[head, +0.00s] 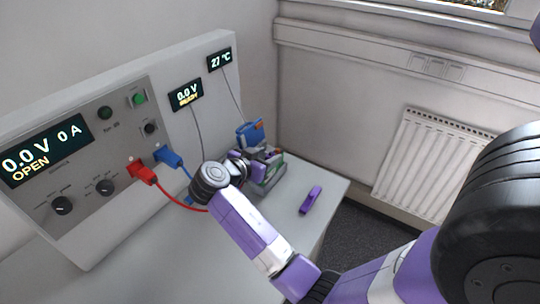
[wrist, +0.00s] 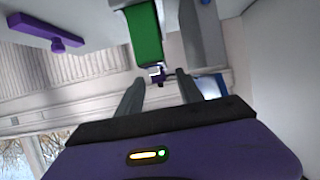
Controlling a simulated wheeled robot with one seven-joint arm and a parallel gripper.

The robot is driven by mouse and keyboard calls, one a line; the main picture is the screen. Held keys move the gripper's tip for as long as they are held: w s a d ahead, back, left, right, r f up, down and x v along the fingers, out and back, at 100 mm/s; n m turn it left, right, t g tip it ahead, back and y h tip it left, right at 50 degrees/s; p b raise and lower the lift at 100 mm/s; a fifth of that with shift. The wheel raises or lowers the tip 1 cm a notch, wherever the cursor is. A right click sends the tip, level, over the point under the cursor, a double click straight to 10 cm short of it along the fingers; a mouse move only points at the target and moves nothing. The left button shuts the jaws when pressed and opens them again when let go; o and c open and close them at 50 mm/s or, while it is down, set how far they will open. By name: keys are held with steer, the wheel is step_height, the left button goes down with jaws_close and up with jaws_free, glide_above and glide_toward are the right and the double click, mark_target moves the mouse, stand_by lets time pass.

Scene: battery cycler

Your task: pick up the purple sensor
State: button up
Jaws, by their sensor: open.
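A purple bar-shaped piece with a small knob, which looks like the purple sensor (head: 311,200), lies on the grey table to the right of my gripper. In the wrist view it shows at the upper left (wrist: 45,32), apart from my fingers. My gripper (wrist: 159,80) is open, its two dark fingers spread with nothing clearly held. A small dark purple and white piece (wrist: 158,72) shows between the fingertips in the wrist view; I cannot tell what it is. In the head view my gripper (head: 262,160) is at the battery fixture and partly hides it.
The fixture holds a blue block (head: 249,133) and a green part (wrist: 145,35). The cycler panel (head: 120,110) stands at left, with red (head: 142,172) and blue (head: 167,157) plugs and cables. The table's right edge is just beyond the purple piece. A radiator (head: 430,158) is on the wall.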

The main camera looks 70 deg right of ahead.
jaws_close()
steer(key=shift+r, duration=0.1)
